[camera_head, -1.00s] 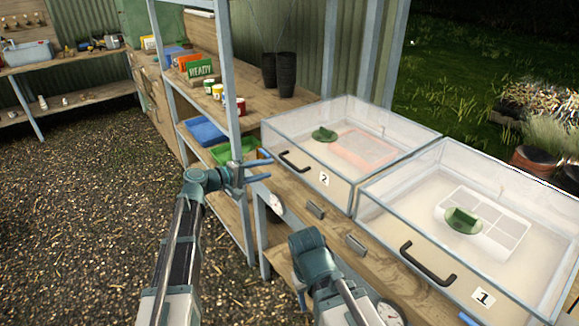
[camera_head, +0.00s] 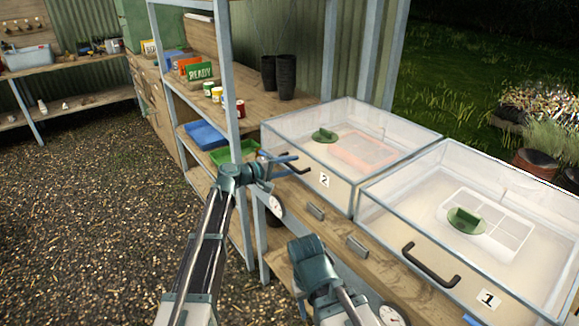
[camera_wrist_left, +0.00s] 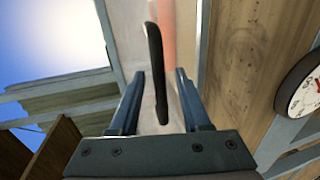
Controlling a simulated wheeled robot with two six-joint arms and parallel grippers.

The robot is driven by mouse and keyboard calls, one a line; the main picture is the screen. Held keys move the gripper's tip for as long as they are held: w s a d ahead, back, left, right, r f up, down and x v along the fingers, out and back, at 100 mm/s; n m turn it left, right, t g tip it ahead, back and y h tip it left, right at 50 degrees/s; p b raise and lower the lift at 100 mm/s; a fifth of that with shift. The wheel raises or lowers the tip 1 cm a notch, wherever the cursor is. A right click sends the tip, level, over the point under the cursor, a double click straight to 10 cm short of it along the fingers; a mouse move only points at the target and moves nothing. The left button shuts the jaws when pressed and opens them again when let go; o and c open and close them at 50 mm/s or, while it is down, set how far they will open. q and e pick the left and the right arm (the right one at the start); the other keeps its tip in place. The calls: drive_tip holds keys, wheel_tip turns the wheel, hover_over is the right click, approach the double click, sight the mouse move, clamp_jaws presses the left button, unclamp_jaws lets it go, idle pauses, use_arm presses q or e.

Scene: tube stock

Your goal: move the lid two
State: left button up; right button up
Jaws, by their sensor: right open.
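Of my right gripper, only a blue tip (camera_head: 470,319) seems to show at the bottom edge.
A second clear box, with the label 1 (camera_head: 488,299) and a black handle (camera_head: 430,266), stands right of it. A shelf post (camera_head: 234,120) rises just left of my left gripper. Dials (camera_head: 276,205) hang below the bench edge (camera_head: 345,225).

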use_arm(q)
clamp_jaws()
idle(1.3)
